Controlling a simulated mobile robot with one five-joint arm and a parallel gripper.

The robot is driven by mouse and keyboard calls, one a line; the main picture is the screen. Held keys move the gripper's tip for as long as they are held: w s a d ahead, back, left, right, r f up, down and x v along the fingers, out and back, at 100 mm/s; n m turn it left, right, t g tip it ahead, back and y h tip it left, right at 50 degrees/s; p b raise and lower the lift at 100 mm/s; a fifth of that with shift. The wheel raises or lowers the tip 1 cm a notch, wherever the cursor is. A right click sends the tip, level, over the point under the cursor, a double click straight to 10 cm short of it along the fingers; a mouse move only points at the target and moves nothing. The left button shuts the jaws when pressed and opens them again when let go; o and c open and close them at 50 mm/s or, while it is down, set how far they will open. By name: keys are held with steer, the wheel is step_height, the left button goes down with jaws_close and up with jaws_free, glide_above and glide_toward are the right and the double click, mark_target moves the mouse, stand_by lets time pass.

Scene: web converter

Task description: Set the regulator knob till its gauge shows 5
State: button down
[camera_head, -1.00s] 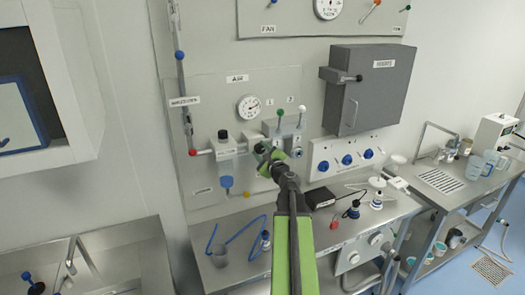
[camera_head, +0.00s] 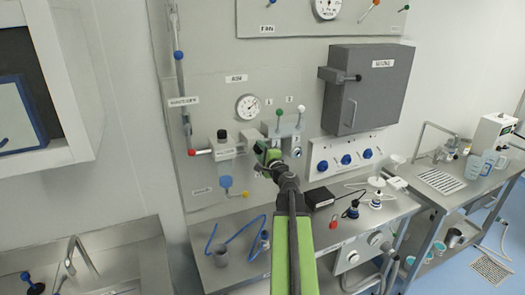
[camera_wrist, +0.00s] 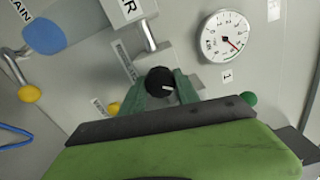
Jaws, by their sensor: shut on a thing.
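The black regulator knob (camera_wrist: 160,82), with a white mark on its edge, sits between my gripper's green fingers in the wrist view. My gripper (camera_wrist: 161,88) is shut on it. In the head view my gripper (camera_head: 262,152) is at the wall panel, below the gauge, and hides the knob. The round white gauge (camera_wrist: 222,37) has a red needle pointing to the lower right of the tilted wrist view; I cannot read its number surely. The gauge also shows in the head view (camera_head: 248,107), under the AIR label.
Another black-topped knob (camera_head: 222,134) on a grey block is left of my gripper. Green- and white-tipped levers (camera_head: 290,124) stand close on the right. A blue handle (camera_head: 226,182) and yellow knob are below left. Blue knobs (camera_head: 347,160) are farther right.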

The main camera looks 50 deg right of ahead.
steer(key=shift+f, duration=0.1)
stand_by(0.3)
steer(key=c, duration=0.9)
jaws_free()
steer(key=shift+s+a, duration=0.1)
